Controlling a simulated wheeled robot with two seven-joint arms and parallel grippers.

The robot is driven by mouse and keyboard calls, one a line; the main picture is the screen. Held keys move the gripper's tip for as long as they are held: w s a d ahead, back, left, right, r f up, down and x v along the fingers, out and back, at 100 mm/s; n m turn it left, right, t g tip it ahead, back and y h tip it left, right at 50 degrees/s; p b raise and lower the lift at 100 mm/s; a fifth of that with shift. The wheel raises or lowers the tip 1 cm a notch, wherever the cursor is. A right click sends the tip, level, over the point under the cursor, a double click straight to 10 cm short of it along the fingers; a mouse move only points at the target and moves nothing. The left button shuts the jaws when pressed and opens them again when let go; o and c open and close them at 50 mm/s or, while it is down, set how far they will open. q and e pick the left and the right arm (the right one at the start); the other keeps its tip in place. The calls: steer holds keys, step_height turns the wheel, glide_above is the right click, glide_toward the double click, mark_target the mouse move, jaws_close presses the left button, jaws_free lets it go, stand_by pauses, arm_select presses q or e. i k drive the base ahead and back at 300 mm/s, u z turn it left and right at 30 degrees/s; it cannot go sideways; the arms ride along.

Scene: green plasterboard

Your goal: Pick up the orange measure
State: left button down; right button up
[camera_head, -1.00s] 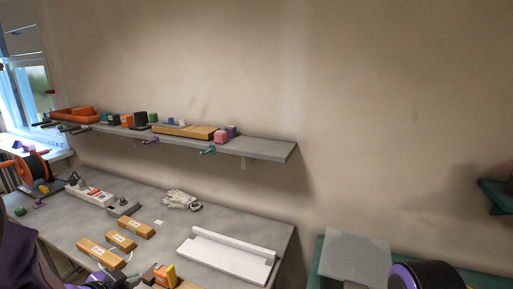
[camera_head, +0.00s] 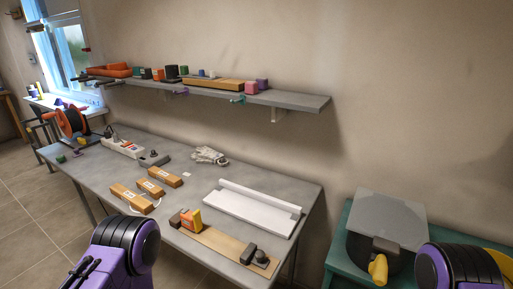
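A small orange and yellow object (camera_head: 186,219) stands near the front edge of the grey workbench (camera_head: 185,187); it may be the orange measure, but its shape is too small to tell. A small orange item (camera_head: 158,75) also stands on the wall shelf among other things. No gripper fingertips show clearly. A purple and black joint of my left arm is at the bottom left, and one of my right arm is at the bottom right. Neither arm touches the bench objects.
A white angled piece (camera_head: 252,208) and several brown boxes (camera_head: 150,187) lie on the bench, with gloves (camera_head: 210,155) behind. An orange cable reel (camera_head: 72,122) stands at the bench's left end. A green table (camera_head: 345,262) stands at the right. Floor (camera_head: 40,215) is clear at the left.

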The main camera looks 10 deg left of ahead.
mark_target(187, 218)
steer(key=k, duration=0.5)
steer(key=u, duration=1.9)
steer(key=i, duration=1.55)
steer(key=z, duration=2.35)
